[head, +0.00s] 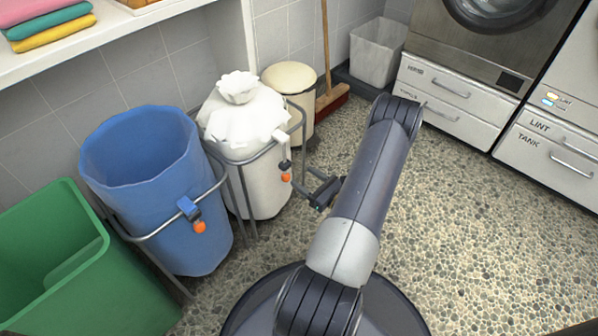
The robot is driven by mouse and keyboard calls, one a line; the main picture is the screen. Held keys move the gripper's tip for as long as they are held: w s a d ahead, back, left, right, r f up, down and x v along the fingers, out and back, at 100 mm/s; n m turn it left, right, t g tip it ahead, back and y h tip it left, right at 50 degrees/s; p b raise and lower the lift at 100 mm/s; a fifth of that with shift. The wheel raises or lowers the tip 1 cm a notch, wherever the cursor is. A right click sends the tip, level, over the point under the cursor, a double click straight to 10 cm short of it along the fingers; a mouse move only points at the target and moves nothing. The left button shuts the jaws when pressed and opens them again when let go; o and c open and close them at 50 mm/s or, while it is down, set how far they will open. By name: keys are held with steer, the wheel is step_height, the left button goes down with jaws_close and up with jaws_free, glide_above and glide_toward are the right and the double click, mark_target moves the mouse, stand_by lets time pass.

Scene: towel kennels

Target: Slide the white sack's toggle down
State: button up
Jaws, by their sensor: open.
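The white sack (250,115) hangs in a grey metal frame, its top gathered into a frilled tuft. At its front right edge is a small white block (280,136), which looks like its toggle. Below the block hang a small grey and dark piece (285,165) and an orange ball (286,177). My gripper (303,180) is open and empty, just right of the orange ball and below the white block. A small gap seems to separate it from the ball, but depth is hard to judge.
A blue sack (145,190) with a blue toggle (187,208) and orange ball stands left, beside a green bin (60,260). Behind are a cream lidded bin (290,77), a broom (332,99) and a grey bin (378,50). The pebbled floor at right is clear.

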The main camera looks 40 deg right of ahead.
mark_target(288, 166)
steer(key=shift+s+d, duration=0.15)
steer(key=shift+s, duration=1.35)
steer(key=w, duration=0.3)
steer(key=w+b, duration=0.1)
steer(key=w, duration=0.3)
steer(key=w+a+b, duration=0.1)
steer(key=w, duration=0.2)
steer(key=shift+w, duration=0.4)
steer(key=shift+d, duration=0.1)
